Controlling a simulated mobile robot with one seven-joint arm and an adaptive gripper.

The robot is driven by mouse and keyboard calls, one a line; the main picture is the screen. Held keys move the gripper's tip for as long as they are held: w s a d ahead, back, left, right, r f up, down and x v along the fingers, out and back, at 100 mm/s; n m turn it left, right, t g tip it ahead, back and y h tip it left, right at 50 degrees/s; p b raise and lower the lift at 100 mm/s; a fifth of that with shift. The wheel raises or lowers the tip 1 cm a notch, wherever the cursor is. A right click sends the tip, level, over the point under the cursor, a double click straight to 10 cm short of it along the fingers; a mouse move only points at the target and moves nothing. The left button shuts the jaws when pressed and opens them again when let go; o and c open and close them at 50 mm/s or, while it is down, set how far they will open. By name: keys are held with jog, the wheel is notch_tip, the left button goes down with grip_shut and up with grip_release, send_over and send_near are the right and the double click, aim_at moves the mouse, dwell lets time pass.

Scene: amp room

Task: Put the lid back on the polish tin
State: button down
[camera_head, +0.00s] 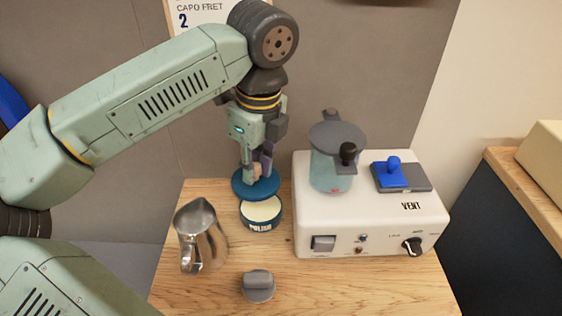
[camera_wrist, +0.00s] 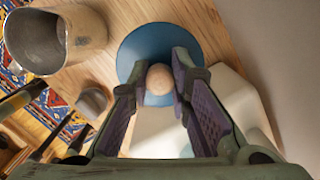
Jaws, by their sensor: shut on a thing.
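The polish tin (camera_head: 262,223) is a round dark blue tin with pale polish inside, open on the wooden bench. The lid (camera_head: 242,190) is a blue disc with a round wooden knob (camera_wrist: 159,79). My gripper (camera_head: 258,173) is shut on the lid's knob and holds the lid about level, behind the tin in the head view. The lid overlaps the tin's far rim in that view; I cannot tell how high it is above it. In the wrist view the lid (camera_wrist: 138,45) lies below my fingers, and the tin is hidden.
A steel pitcher (camera_head: 202,238) stands left of the tin, and a grey knobbed piece (camera_head: 259,287) lies in front. A white VENT box (camera_head: 330,237) is close on the right, carrying a lidded glass jar (camera_head: 333,172) and a blue-knobbed piece (camera_head: 392,176). A wall stands behind.

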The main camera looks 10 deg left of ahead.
aim_at(259, 180)
jog(key=shift+d+f, duration=0.1)
jog(key=shift+d, duration=0.25)
jog(key=shift+f+b, duration=1.2)
jog(key=shift+f, duration=1.2)
jog(key=shift+f+b, duration=0.75)
jog(key=shift+b, duration=0.15)
jog(key=shift+b, duration=0.65)
jog(key=shift+f+b, duration=0.2)
jog(key=shift+b, duration=0.55)
jog(key=c, duration=1.4)
grip_release()
jog(key=shift+o, duration=0.4)
